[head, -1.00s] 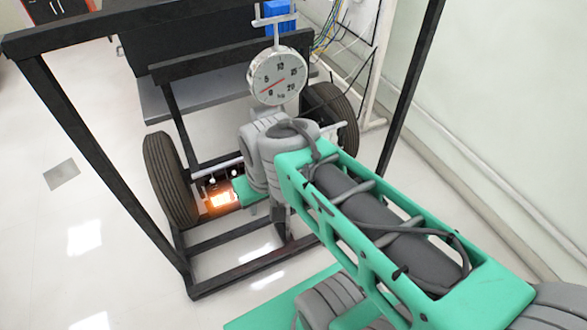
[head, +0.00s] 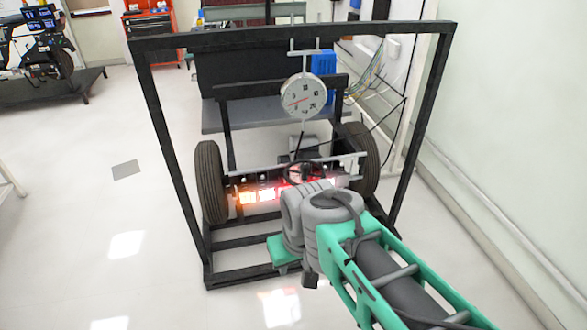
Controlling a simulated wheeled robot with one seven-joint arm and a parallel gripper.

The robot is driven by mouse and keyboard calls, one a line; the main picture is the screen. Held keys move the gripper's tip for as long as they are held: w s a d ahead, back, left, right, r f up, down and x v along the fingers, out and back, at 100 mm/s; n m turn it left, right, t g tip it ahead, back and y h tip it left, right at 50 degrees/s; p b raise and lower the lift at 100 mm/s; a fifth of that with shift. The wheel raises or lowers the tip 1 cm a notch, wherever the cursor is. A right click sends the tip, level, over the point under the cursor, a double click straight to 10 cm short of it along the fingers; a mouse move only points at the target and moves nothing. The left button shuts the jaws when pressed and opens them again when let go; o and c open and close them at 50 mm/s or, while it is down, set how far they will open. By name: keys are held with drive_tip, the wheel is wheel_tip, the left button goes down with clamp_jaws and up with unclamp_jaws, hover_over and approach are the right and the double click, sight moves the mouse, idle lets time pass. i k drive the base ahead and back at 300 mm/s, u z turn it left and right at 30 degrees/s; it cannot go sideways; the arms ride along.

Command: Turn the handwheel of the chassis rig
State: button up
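The chassis rig is a black frame (head: 172,150) with two tyres, one at the left (head: 209,183) and one at the right (head: 352,142). The handwheel (head: 287,174) looks like a dark ring low in the middle of the rig, between the tyres and below the hanging dial; its lower part is close to or behind my arm in the picture. My arm comes in from the lower right and its green end part (head: 283,250) is in front of the rig, apart from the handwheel in the picture. My gripper's fingers cannot be made out, so its opening is unclear.
A round dial gauge (head: 303,97) hangs from the frame's top bar. Glowing orange and red blocks (head: 262,195) line the axle. A white wall is close at the right. The floor (head: 80,220) at the left is clear. A red tool cabinet (head: 150,32) stands far back.

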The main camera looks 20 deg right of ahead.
sight(305, 168)
drive_tip(key=u, duration=0.45)
drive_tip(key=i, duration=1.7)
drive_tip(key=z, duration=0.75)
